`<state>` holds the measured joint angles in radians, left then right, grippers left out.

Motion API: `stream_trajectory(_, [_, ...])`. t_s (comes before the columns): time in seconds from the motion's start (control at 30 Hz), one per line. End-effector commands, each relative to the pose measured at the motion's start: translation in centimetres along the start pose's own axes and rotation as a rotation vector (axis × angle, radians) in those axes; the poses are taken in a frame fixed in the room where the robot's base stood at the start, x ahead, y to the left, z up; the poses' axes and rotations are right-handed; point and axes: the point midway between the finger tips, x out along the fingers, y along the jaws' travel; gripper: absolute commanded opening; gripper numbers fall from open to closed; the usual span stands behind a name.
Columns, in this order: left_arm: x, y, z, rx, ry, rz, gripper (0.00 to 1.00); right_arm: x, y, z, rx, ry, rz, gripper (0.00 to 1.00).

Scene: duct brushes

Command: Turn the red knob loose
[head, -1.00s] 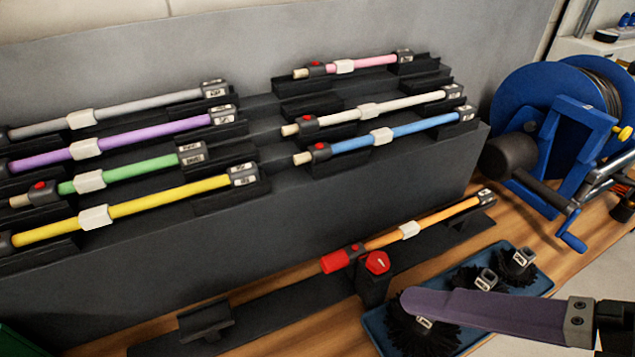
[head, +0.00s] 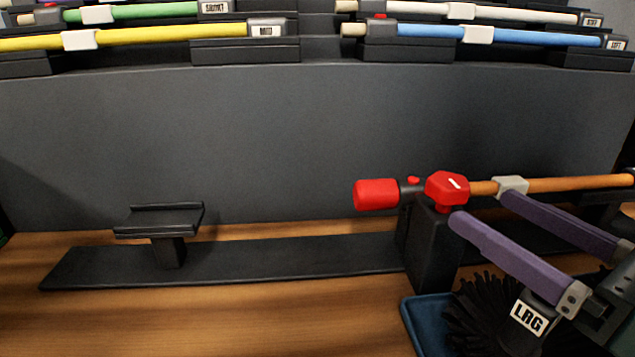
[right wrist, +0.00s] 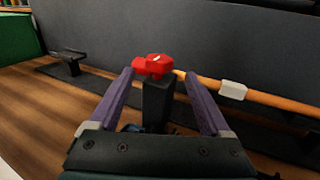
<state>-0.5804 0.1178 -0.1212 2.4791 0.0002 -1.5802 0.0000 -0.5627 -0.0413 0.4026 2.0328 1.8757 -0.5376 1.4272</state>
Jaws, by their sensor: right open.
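The red knob (head: 447,188), with a white mark on top, sits on a black clamp post (head: 432,255) at the right. An orange rod (head: 570,184) lies through the clamp, with a red end piece (head: 376,194) to the left of the knob. My right gripper (head: 478,207) is open and empty, its purple fingers pointing at the knob from the right. In the right wrist view the knob (right wrist: 153,66) shows between and just beyond the two fingertips (right wrist: 153,72). Contact with the knob cannot be seen. My left gripper is not in view.
A blue tray (head: 412,318) with a black brush labelled LRG (head: 528,318) lies below my right gripper. A black stand (head: 160,218) is on the base strip at left. Yellow (head: 150,38) and blue (head: 540,37) rods rest on the grey rack behind. Wood between is clear.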

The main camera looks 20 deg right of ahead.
Motion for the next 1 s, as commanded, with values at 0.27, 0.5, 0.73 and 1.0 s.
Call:
stream_trajectory(0.27, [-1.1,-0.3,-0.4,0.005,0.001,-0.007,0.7,4.4,0.0,0.5,-0.001,-0.003,0.003,0.82])
stream_trajectory(0.5, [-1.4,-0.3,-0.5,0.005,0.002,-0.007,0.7,8.3,0.1,0.2,-0.003,-0.001,0.002,0.82])
stream_trajectory(0.73, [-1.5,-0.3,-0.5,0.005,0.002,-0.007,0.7,9.7,0.1,0.1,-0.003,0.001,0.003,0.82])
stream_trajectory(1.0, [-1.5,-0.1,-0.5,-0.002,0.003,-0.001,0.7,9.7,0.1,0.1,-0.003,0.001,0.003,0.76])
